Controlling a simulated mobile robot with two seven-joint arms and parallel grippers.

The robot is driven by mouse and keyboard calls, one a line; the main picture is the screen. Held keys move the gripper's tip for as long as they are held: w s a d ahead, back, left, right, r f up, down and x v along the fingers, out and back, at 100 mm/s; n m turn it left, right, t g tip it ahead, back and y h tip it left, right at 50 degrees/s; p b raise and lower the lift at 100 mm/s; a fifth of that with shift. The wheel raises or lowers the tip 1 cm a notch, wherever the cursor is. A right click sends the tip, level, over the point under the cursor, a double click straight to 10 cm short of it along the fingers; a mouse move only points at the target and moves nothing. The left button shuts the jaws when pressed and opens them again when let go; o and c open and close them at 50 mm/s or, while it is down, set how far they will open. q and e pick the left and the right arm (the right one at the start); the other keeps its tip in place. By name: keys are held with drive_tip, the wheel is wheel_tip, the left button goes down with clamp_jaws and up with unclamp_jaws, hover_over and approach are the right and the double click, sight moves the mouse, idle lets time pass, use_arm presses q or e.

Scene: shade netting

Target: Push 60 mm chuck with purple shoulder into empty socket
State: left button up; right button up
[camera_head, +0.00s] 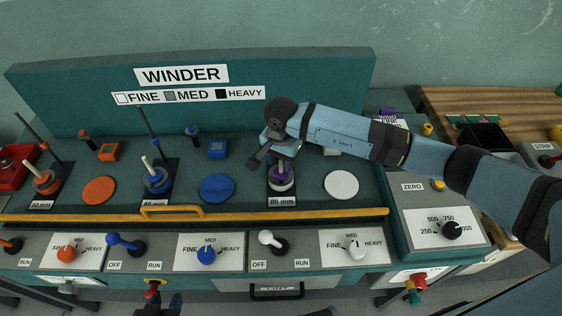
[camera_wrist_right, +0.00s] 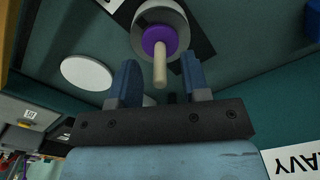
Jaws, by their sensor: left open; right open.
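A chuck with a purple shoulder (camera_head: 281,178) stands at the right-hand winder station, above a size label too small to read surely. In the right wrist view the purple shoulder (camera_wrist_right: 158,38) sits inside a pale ring, with a beige peg (camera_wrist_right: 160,68) sticking out. My right gripper (camera_head: 262,160) hangs just above and left of it, open; its fingers (camera_wrist_right: 160,66) are either side of the peg's line, apparently clear of it. How deep the chuck sits, and any empty socket, I cannot tell. My left gripper (camera_head: 164,305) is open at the bottom edge, partly cut off.
Orange (camera_head: 45,182) and blue (camera_head: 157,180) chucks with pegs stand at the other stations. A yellow rail (camera_head: 230,215) runs along the front. A white disc (camera_head: 341,185) lies right of the purple chuck. The winder's back panel (camera_head: 320,75) rises behind.

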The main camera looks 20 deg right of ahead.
wheel_tip(320, 180, up, 13)
drive_tip(key=shift+f+b, duration=0.15)
drive_tip(key=shift+b, duration=0.2)
